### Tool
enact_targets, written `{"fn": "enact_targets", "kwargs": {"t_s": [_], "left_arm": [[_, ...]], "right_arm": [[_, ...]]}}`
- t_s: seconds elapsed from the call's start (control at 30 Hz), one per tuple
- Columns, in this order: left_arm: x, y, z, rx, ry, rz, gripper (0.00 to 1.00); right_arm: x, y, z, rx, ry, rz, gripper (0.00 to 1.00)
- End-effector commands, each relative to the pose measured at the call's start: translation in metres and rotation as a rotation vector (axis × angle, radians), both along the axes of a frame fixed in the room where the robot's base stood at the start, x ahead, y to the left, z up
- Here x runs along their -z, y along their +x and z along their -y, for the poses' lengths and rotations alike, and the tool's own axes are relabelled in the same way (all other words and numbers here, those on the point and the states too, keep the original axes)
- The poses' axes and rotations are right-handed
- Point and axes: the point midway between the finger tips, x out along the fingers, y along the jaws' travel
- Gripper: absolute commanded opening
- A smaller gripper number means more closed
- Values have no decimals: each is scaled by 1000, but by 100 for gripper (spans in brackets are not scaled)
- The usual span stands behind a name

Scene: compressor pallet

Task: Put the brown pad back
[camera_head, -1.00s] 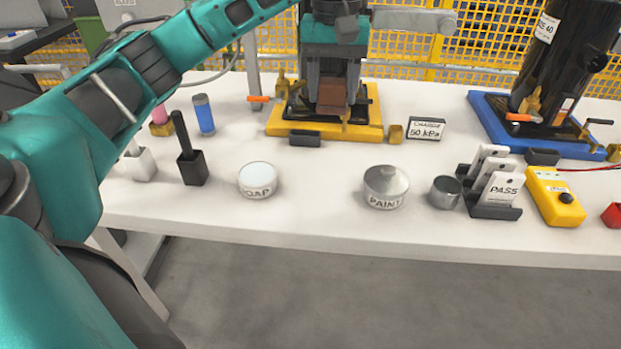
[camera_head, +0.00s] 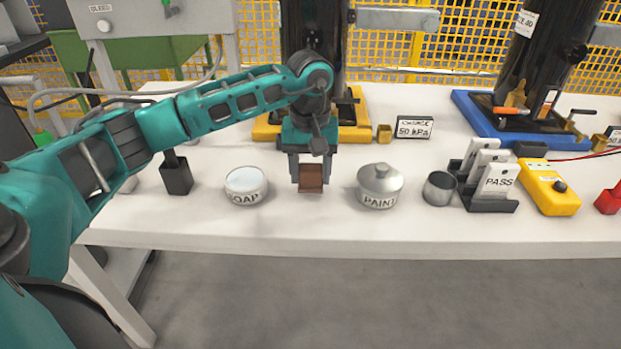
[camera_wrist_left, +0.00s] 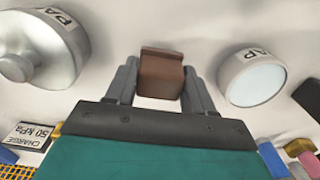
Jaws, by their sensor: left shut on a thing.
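The brown pad (camera_head: 311,178) is a small brown block between the fingers of my left gripper (camera_head: 309,180). The gripper is shut on it, over the white table between the soap pot and the paint pot. In the left wrist view the pad (camera_wrist_left: 161,74) sits between the two grey fingers of the gripper (camera_wrist_left: 160,85). I cannot tell whether the pad touches the table. My right gripper is not in view.
The soap pot (camera_head: 246,186) is left of the gripper and the lidded paint pot (camera_head: 380,187) is right of it. A grey cup (camera_head: 439,189), PASS tags (camera_head: 496,181) and a yellow box (camera_head: 549,188) stand further right. A yellow-based stand (camera_head: 358,122) is behind.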

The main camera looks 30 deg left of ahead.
Motion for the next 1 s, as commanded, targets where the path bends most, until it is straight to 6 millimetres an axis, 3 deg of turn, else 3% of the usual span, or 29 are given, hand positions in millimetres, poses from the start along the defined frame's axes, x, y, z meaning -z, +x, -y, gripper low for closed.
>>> {"fn": "enact_targets", "kwargs": {"t_s": [0.1,0.47,0.5,0.73,1.0], "left_arm": [[16,-1,0,1,0,-2,20],[20,0,0,1,0,0,20],[19,0,0,1,0,0,56],[19,0,0,0,0,0,78],[17,0,0,0,0,0,78]], "right_arm": [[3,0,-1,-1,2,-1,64],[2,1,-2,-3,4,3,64],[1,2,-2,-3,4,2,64],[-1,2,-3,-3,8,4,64],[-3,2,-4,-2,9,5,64]]}}
